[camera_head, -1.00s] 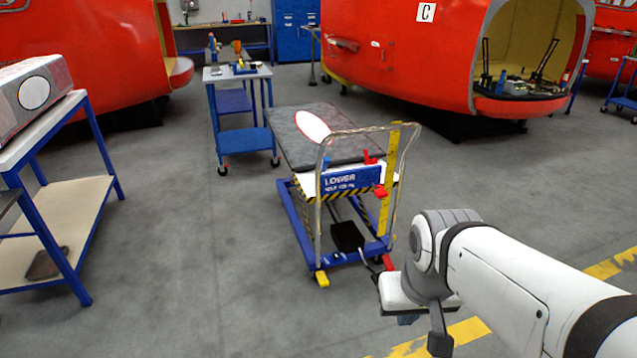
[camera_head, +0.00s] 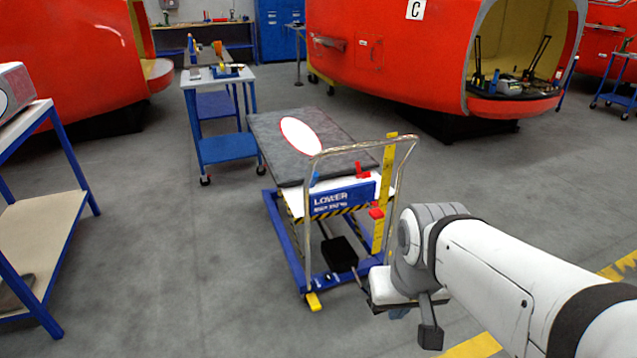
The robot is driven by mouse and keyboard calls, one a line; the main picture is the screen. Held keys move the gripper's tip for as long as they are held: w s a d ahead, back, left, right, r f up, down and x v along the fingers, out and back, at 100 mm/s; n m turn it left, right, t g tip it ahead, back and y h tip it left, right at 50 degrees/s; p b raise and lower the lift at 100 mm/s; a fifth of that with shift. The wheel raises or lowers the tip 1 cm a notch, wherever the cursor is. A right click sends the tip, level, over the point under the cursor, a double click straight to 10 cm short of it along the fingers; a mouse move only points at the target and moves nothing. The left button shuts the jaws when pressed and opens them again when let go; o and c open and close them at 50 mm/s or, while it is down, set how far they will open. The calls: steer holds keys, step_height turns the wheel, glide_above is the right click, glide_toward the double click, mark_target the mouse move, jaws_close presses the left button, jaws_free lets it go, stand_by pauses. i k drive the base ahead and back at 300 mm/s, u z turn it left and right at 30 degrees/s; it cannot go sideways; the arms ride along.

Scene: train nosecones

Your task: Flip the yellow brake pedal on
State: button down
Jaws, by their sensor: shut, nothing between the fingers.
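The yellow brake pedal (camera_head: 313,301) sticks out at the front left foot of a blue lift cart (camera_head: 290,258), close to the floor. It is small here, and its exact tilt is hard to tell. My gripper (camera_head: 398,312) is at the end of the white arm, to the right of the pedal in the picture and apart from it. The gripper is shut and holds nothing; it is seen only in part below the wrist. My arm's end hides the cart's front right foot.
The cart has a metal push handle (camera_head: 310,225), a "LOWER" sign (camera_head: 343,198) and a grey top (camera_head: 270,150). A blue trolley (camera_head: 225,149) stands behind it. A blue-framed table (camera_head: 48,230) is at left. The floor in front of the cart is clear.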

mark_target(315, 305)
steer(key=i, duration=1.15)
steer(key=u, duration=0.3)
steer(key=k, duration=1.25)
steer(key=z, duration=0.25)
steer(key=i, duration=1)
